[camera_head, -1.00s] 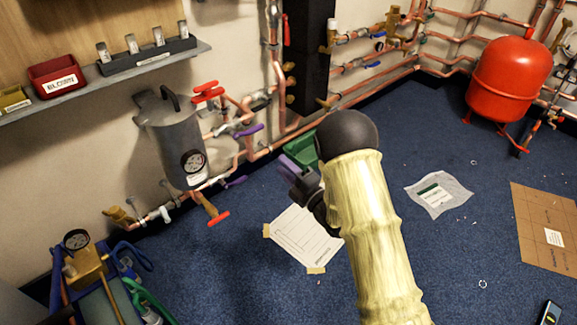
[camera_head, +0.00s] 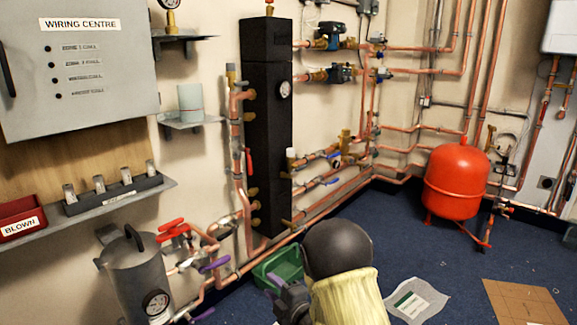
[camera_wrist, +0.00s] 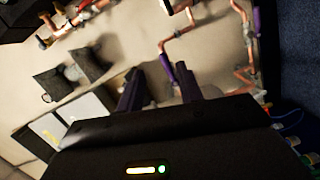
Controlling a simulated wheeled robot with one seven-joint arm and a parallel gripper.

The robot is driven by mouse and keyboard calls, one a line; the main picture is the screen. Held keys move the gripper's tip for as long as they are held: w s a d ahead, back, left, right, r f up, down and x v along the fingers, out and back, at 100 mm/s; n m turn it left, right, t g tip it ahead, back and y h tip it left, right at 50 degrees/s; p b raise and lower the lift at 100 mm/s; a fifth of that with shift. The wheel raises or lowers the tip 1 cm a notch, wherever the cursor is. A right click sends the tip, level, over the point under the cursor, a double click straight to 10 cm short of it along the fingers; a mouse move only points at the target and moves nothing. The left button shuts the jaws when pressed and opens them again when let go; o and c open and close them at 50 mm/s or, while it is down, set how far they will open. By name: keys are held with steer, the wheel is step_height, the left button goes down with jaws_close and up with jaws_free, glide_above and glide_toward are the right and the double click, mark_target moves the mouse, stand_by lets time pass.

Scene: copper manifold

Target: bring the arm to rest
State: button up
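My arm with its pale yellow sleeve and dark round joint rises from the bottom middle of the head view. My gripper (camera_head: 282,300) shows there only in part, at the lower edge beside the dark joint and in front of the green crate. In the wrist view, the two dark purplish fingers of my gripper (camera_wrist: 160,88) stand apart with nothing between them. Wall and copper pipework lie beyond the fingers, and I see no contact.
A green crate (camera_head: 284,262) stands on the floor by the wall. Left are a grey canister (camera_head: 137,273) and a shelf (camera_head: 85,212) with a red bin (camera_head: 22,226). A red tank (camera_head: 455,183) stands right. Blue floor lies open between, with a paper sheet (camera_head: 415,300) and cardboard (camera_head: 522,302).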

steer(key=s+d+r+m+g+h+p, duration=0.2)
steer(key=s+d+r+m+h+p, duration=0.15)
steer(key=d+m, duration=0.3)
steer(key=s+d+r+m+g+h+p, duration=0.2)
steer(key=d+r+m+h+p, duration=0.1)
steer(key=d+r+m+h, duration=0.3)
steer(key=s+d+r+m+g+p, duration=0.2)
steer(key=s+m, duration=0.2)
steer(key=s, duration=0.2)
steer(key=s+d+r+m+g+h+p, duration=0.1)
steer(key=s+d+r+m+g+p, duration=0.15)
steer(key=s, duration=0.45)
steer(key=s+d+r+m+g+p, duration=0.1)
steer(key=s+d+r+m+g, duration=0.1)
steer(key=s+d+m+g, duration=0.3)
step_height(320, 180, up, 37)
steer(key=a+n+t+p, duration=0.1)
steer(key=a+t+p, duration=0.1)
steer(key=p, duration=3.5)
steer(key=shift+s+a+f+p, duration=0.15)
steer(key=shift+s+a+p, duration=0.05)
steer(key=shift+s+p, duration=0.2)
steer(key=shift+t, duration=0.25)
